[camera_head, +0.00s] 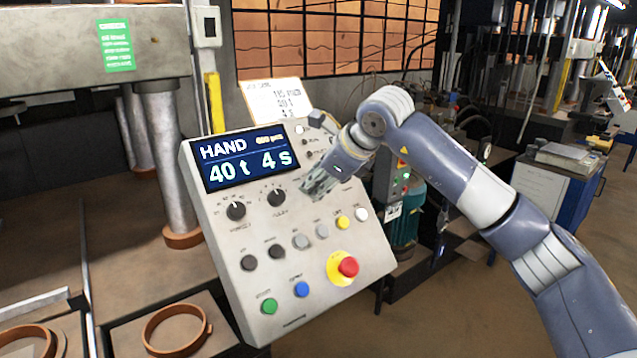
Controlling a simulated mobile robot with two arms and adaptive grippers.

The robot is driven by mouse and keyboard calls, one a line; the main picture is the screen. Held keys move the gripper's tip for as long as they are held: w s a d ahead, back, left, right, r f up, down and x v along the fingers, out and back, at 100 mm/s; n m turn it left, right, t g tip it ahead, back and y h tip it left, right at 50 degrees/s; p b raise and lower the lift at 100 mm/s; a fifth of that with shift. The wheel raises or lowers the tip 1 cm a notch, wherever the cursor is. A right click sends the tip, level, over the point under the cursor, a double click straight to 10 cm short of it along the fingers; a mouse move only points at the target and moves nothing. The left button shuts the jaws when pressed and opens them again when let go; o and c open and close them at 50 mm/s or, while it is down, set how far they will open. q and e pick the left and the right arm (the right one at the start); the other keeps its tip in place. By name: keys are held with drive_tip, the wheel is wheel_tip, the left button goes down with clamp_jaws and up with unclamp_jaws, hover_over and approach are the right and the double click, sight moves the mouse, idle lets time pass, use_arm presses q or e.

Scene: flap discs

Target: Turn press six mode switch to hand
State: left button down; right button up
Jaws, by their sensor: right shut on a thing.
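The press control panel (225,262) is a tilted pale grey box in the middle of the view. Its display (247,158) reads "HAND", "40 t" and "4 s". Two black rotary knobs, the left one (236,211) and the middle one (276,197), show below the display. My right gripper (318,184) reaches in from the right at the panel face, right of these knobs. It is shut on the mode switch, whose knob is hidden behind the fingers. My left gripper is not in view.
A red emergency button (348,267) on a yellow base, a green button (269,306) and a blue button (302,289) sit low on the panel. A white card (276,101) stands behind its top edge. Brown rings lie at lower left.

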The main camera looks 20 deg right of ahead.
idle(0.3)
drive_tip(key=o, duration=1.1)
drive_tip(key=v, duration=1.2)
